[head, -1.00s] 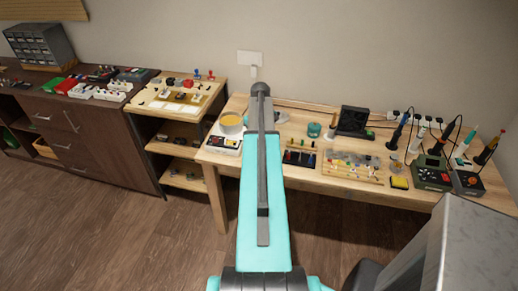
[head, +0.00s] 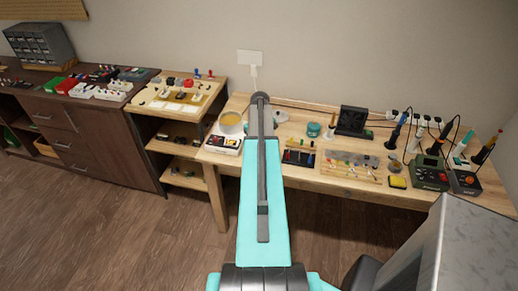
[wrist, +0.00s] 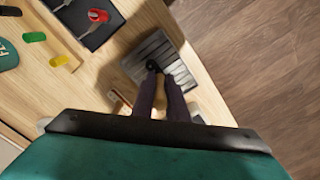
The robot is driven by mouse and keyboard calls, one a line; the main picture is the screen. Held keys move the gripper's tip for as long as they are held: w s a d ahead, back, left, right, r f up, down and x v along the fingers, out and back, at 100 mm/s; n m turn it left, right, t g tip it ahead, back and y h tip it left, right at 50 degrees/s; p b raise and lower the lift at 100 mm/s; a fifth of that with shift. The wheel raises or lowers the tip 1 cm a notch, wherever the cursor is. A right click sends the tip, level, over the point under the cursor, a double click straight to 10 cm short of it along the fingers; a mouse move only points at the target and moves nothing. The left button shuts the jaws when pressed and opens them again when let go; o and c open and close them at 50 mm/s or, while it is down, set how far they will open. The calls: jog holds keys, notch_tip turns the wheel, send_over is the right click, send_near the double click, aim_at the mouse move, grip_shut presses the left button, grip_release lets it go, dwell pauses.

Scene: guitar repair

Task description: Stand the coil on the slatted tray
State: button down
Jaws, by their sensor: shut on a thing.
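My gripper (wrist: 155,78) shows in the wrist view, its dark fingers pointing down over the grey slatted tray (wrist: 182,73). The fingers are shut on a small dark, roundish thing (wrist: 153,66), which I take to be the coil. It is mostly hidden by the fingertips, and I cannot tell whether it touches the slats. The slatted tray lies on the wooden table close to its edge. In the head view my own arm hides the gripper, the coil and the slatted tray.
A black tray (wrist: 83,25) with a red-tipped tool (wrist: 97,15) lies close beside the slatted tray. In the head view, soldering gear (head: 430,172) stands at the right and a wall outlet (head: 250,58) is behind.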

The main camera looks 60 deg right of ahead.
jog(key=c, duration=1.7)
grip_release()
jog(key=shift+f, duration=0.1)
jog(key=shift+c, duration=0.2)
jog(key=shift+r, duration=0.25)
jog(key=shift+r+b, duration=1.9)
jog(key=shift+r, duration=4.05)
jog(key=shift+f, duration=0.1)
